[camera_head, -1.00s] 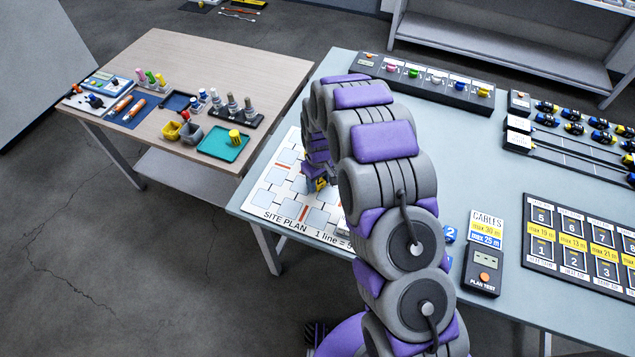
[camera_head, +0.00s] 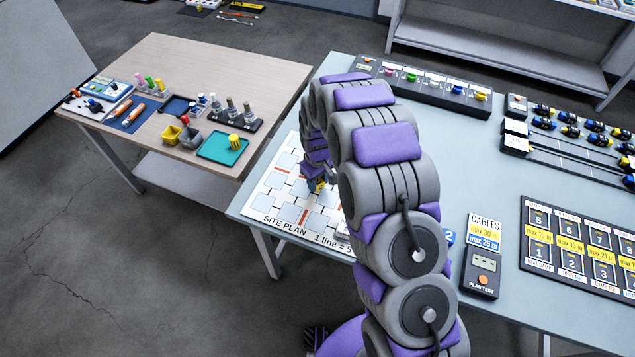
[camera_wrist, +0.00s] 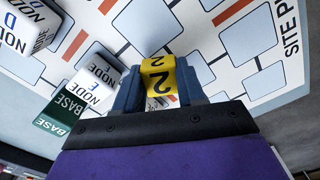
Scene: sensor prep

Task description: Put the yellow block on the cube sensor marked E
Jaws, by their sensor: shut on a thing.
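In the head view the yellow block (camera_head: 315,184) shows small at the end of my arm, over the site plan (camera_head: 258,215). A white cube marked NODE E (camera_wrist: 92,90) stands left of my gripper in the wrist view, against a green cube marked BASE (camera_wrist: 58,115). A white cube marked NODE D (camera_wrist: 30,25) stands at the upper left. Part of a printed white surface shows just below the yellow block; I cannot read it or tell contact.
The site plan has pale blue squares joined by lines and red bars. A plan tester (camera_head: 482,272) and a cable board (camera_head: 580,245) lie right of my arm. A wooden table (camera_head: 205,65) with several small parts stands at the left.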

